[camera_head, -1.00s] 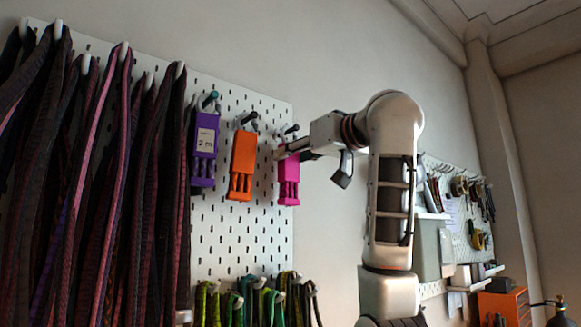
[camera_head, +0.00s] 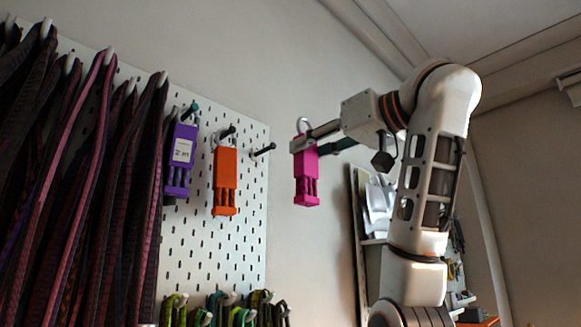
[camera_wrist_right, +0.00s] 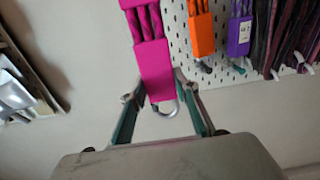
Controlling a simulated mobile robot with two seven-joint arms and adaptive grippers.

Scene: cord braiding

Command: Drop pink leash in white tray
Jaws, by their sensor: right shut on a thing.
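The pink leash (camera_head: 306,177) hangs upright from my right gripper (camera_head: 303,143) in the head view, clear of the pegboard and to the right of an empty peg. Its silver ring shows above the gripper. In the right wrist view the pink leash (camera_wrist_right: 153,62) lies between the two fingers of the right gripper (camera_wrist_right: 160,98), with its ring toward the palm. The right gripper is shut on the leash near its ring end. My left gripper is not in view, and no white tray can be made out.
A purple leash (camera_head: 180,158) and an orange leash (camera_head: 225,180) hang on the white pegboard (camera_head: 215,262). The empty peg (camera_head: 263,151) sticks out beside them. Dark cords (camera_head: 85,190) fill the left, and green cords (camera_head: 240,312) hang below. Shelves stand behind my right arm.

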